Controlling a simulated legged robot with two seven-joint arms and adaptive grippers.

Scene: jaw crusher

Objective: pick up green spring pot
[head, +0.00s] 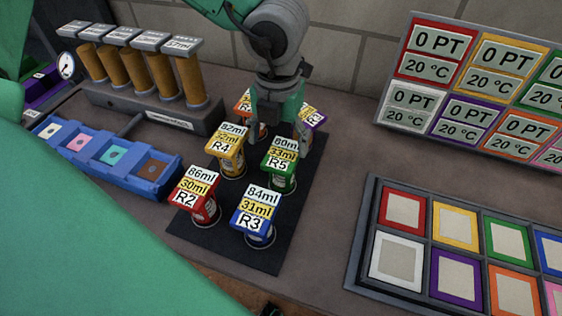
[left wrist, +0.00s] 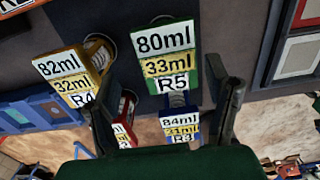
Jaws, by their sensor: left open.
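The green spring pot (head: 282,178), labelled R5, 80ml and 33ml, stands upright on the dark mat (head: 220,233). My left gripper (head: 279,125) is open and just behind and above it in the head view. In the left wrist view the green pot's tag (left wrist: 168,55) shows between and beyond the open fingers (left wrist: 164,92). I cannot tell whether a finger touches it. My right gripper is not in view.
A yellow pot (head: 230,160), red pot (head: 207,212) and blue pot (head: 259,238) stand close by. A purple pot (head: 315,117) and another pot (head: 243,105) are partly hidden behind my gripper. A blue tray (head: 150,189) lies left, a colored-square panel (head: 367,235) right.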

